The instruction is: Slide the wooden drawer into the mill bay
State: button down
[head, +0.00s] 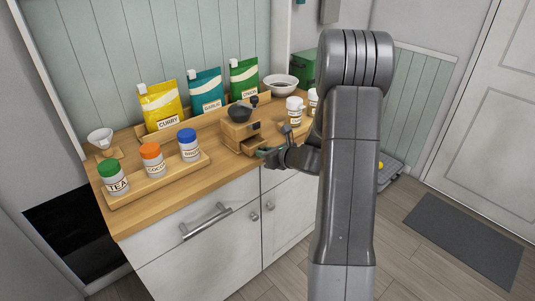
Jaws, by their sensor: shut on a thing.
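The wooden mill (235,133) stands on the wooden counter, with a dark bowl-shaped top and a crank. The wooden drawer (252,144) shows at the mill's front right, at the bay opening. It looks partly in the bay and partly sticking out, but the view is too small to tell how deep it sits. My gripper (263,152) is at the drawer's front, shut on it, reaching in from the right. The fingers hide part of the drawer front. My arm covers the counter's right part.
A tray (150,185) with several lidded jars stands left of the mill. Yellow, teal and green pouches (205,92) stand behind. A white bowl (281,84) is at the back right, and white jars (295,110) stand right of the mill. A funnel (101,139) is far left.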

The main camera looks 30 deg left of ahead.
aim_at(260, 146)
jog(key=shift+w+a, duration=0.3)
jog(key=shift+a, duration=0.45)
jog(key=shift+w+a, duration=0.3)
jog(key=shift+a, duration=0.4)
jog(key=shift+w+a, duration=0.3)
jog(key=shift+a, duration=0.45)
jog(key=c, duration=1.2)
grip_release()
jog(key=shift+o, duration=0.2)
jog(key=b+v, duration=0.1)
jog(key=v, duration=1.3)
jog(key=shift+a+f, duration=0.1)
jog(key=shift+a, duration=0.05)
